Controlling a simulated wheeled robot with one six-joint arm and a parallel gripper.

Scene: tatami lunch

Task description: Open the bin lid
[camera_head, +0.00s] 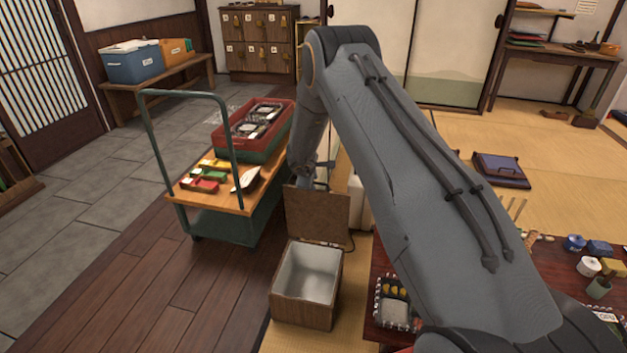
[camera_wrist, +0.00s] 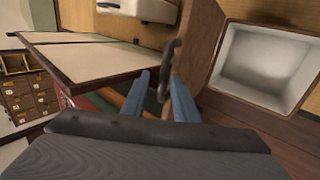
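The bin (camera_head: 306,303) is a wooden box with a pale inner liner, standing on the floor left of the low table. Its brown lid (camera_head: 317,216) stands raised, roughly upright at the back edge, and the inside shows empty. In the wrist view the bin's pale interior (camera_wrist: 262,65) is at the right, with the lid (camera_wrist: 204,38) beside it. A dark curved handle (camera_wrist: 170,60) on the lid lies between the two blue fingers of my gripper (camera_wrist: 160,76). The fingers are apart, with a gap left of the handle. In the head view the lid partly hides my gripper.
A green cart (camera_head: 224,224) with a red crate (camera_head: 237,141) and small coloured boxes stands close left of the bin. The low table (camera_head: 377,268) with lunch things is close right. The wooden floor in front of the cart is clear.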

